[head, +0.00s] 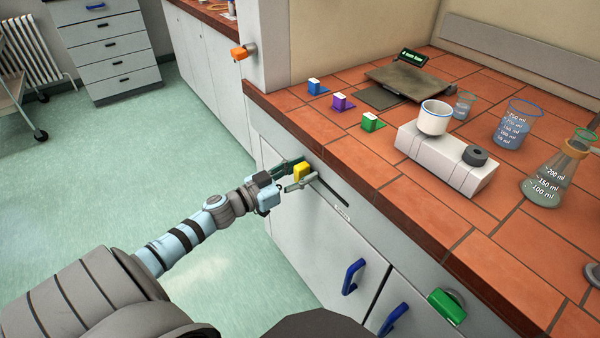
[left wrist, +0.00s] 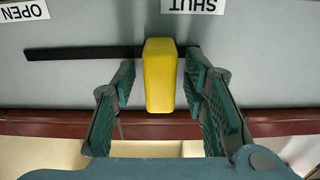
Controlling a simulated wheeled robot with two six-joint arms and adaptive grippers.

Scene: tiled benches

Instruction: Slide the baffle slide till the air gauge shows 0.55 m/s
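The baffle slide's yellow knob (head: 301,172) sits in a dark slot (head: 328,190) in the bench front, near the slot's far end. In the left wrist view the knob (left wrist: 160,75) is close to the SHUT label (left wrist: 193,5), and the OPEN label (left wrist: 24,11) is at the slot's other end. My left gripper (head: 296,175) is open with a finger on each side of the knob. In the wrist view there is a clear gap on the left and a narrow one on the right. I cannot identify an air gauge. My right gripper is out of view.
On the bench stand several small coloured blocks (head: 341,102), a scale with a small green display (head: 413,57) too small to read, a white device (head: 445,160) bearing a cup, and glassware (head: 515,120). Blue handles (head: 353,276) and a green knob (head: 447,305) stick out below.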

